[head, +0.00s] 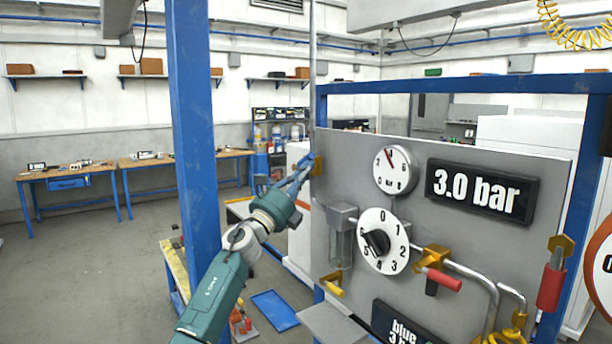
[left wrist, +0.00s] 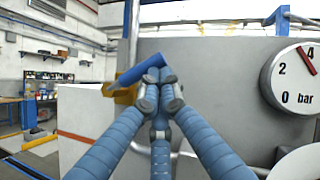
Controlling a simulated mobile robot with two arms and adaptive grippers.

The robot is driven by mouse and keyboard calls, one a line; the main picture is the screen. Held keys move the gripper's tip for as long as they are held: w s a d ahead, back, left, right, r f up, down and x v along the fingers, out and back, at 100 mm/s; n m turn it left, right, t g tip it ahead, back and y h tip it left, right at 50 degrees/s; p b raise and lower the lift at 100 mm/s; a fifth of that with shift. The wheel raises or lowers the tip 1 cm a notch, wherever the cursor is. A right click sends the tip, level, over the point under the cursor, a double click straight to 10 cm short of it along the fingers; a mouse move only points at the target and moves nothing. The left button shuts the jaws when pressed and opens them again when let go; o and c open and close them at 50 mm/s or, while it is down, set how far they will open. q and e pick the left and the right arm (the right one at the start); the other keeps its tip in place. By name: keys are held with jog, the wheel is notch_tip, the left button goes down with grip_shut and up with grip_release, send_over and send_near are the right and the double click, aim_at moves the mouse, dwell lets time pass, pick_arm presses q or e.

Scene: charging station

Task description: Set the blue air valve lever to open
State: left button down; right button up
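The blue lever (left wrist: 136,73) sits on a yellow valve body (left wrist: 121,95) at the left edge of the grey panel. In the left wrist view it slants from the valve up to the right. In the head view the yellow valve body (head: 318,166) shows at the panel edge, and the lever is hard to separate from the blue fingers. My left gripper (head: 308,160) is at the lever. In the left wrist view its fingers (left wrist: 158,88) are drawn together, with their tips overlapping the lever's right part; I cannot tell whether they touch it. My right gripper is out of view.
The panel (head: 420,210) carries a pressure gauge (head: 394,170), a black knob (head: 376,243), a red lever (head: 444,280) and a 3.0 bar display (head: 482,191). A blue post (head: 194,120) stands left of my left gripper. A blue tray (head: 275,310) lies below.

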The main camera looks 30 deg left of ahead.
pick_arm(q)
jog(key=w+a+r+b, duration=0.1)
jog(key=w+a+r, duration=0.1)
jog(key=a+r, duration=0.2)
jog(key=shift+r, duration=0.75)
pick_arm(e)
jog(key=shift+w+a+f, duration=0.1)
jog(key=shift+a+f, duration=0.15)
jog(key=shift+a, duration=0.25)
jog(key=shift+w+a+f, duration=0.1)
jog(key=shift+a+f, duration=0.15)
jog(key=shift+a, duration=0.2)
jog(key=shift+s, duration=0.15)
